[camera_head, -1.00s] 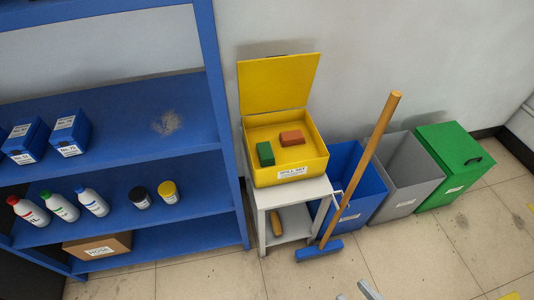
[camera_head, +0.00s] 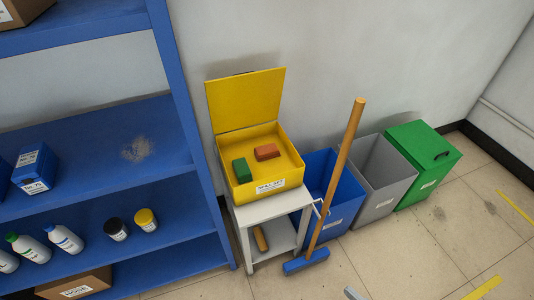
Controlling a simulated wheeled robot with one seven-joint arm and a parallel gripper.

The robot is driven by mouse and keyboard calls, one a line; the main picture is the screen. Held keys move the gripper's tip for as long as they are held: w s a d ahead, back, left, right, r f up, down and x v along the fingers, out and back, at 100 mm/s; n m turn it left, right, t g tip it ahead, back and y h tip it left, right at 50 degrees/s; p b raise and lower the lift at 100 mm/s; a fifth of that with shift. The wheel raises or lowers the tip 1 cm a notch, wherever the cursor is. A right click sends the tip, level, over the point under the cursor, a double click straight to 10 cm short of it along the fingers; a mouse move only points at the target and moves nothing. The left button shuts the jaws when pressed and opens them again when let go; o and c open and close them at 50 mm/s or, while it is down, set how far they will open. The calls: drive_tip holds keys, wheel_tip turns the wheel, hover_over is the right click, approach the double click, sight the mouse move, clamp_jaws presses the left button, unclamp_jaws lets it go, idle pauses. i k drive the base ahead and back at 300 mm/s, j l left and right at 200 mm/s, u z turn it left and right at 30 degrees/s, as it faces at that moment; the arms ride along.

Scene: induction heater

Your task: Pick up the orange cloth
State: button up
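The orange cloth (camera_head: 266,152) looks like a small folded orange-red block. It lies inside the open yellow box (camera_head: 268,189), right of a green folded block (camera_head: 240,170). The box stands on a small white stand with its lid raised at the back. Only a small grey tip, which seems to be part of my gripper (camera_head: 354,294), shows at the bottom edge. It is well below and to the right of the box, apart from the cloth. The rest of the gripper is out of frame, so its opening is hidden.
A broom (camera_head: 337,180) leans upright just right of the white stand (camera_head: 267,208). Blue (camera_head: 332,210), grey (camera_head: 388,180) and green (camera_head: 427,168) bins stand along the wall. A blue shelf (camera_head: 185,130) with bottles and boxes is on the left. The front floor is clear.

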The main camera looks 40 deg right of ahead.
sight(269, 151)
drive_tip(key=u, duration=1.05)
drive_tip(key=z, duration=1.55)
drive_tip(key=i+j, duration=0.7)
drive_tip(key=j, duration=0.15)
